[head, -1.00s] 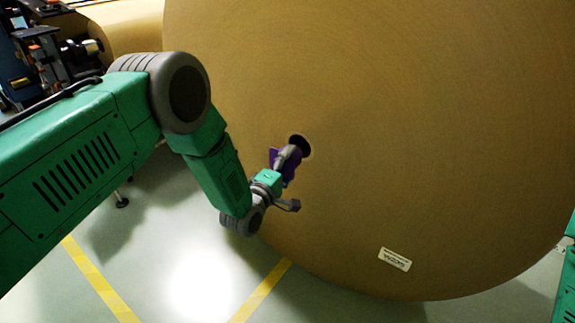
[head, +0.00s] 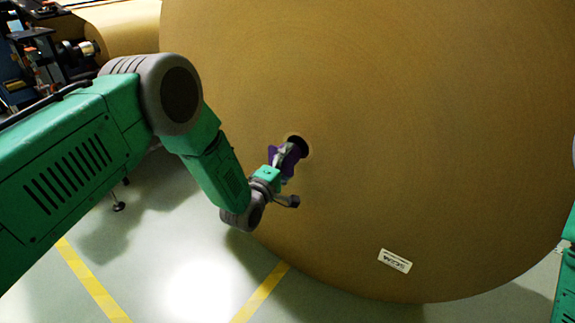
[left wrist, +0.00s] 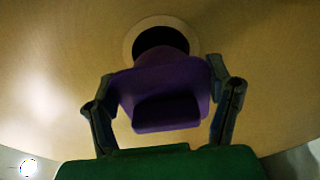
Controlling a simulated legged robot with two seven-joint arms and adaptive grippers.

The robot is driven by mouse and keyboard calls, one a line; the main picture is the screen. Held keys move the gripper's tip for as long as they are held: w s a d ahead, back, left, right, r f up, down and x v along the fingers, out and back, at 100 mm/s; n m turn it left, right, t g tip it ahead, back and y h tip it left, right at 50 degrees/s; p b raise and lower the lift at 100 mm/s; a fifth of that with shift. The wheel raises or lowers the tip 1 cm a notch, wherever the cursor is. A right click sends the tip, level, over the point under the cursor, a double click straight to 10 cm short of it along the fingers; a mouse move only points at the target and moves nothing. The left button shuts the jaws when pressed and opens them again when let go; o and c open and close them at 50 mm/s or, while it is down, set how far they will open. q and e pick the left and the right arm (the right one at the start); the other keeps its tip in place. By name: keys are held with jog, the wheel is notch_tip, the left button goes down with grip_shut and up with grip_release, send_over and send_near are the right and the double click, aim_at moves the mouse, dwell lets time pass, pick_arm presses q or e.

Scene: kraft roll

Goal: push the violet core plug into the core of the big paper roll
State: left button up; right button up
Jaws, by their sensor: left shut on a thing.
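The big paper roll (head: 400,130) fills most of the head view, its flat brown face towards me. Its core (head: 298,141) is a dark round hole. My left gripper (head: 283,158) is shut on the violet core plug (head: 291,161) right in front of the core. In the left wrist view the plug (left wrist: 140,84) sits between the two fingers (left wrist: 160,95), its rounded nose overlapping the lower part of the core opening (left wrist: 160,38). I cannot tell whether the nose has entered the hole. My right gripper is not in view.
A white label (head: 395,261) is on the roll's lower face. Another roll (head: 125,30) and dark machinery (head: 35,60) stand at the back left. The pale floor with yellow lines (head: 92,280) is clear at the lower left.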

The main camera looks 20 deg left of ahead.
aim_at(299, 151)
pick_arm(q)
jog(key=shift+w, duration=0.15)
jog(key=shift+w+d+b, duration=0.5)
jog(key=shift+w+b, duration=0.15)
jog(key=shift+w, duration=0.2)
jog(key=shift+r, duration=0.1)
jog(key=shift+w+d+b, duration=0.1)
jog(key=shift+w+b, duration=0.2)
jog(key=shift+w+d+b, duration=0.2)
jog(key=shift+w+b, duration=0.25)
jog(key=shift+w, duration=0.15)
jog(key=shift+w+d, duration=0.1)
jog(key=shift+w, duration=0.1)
dwell(0.5)
jog(key=shift+w+d+b, duration=0.15)
jog(key=shift+w+b, duration=0.35)
jog(key=shift+b, duration=0.15)
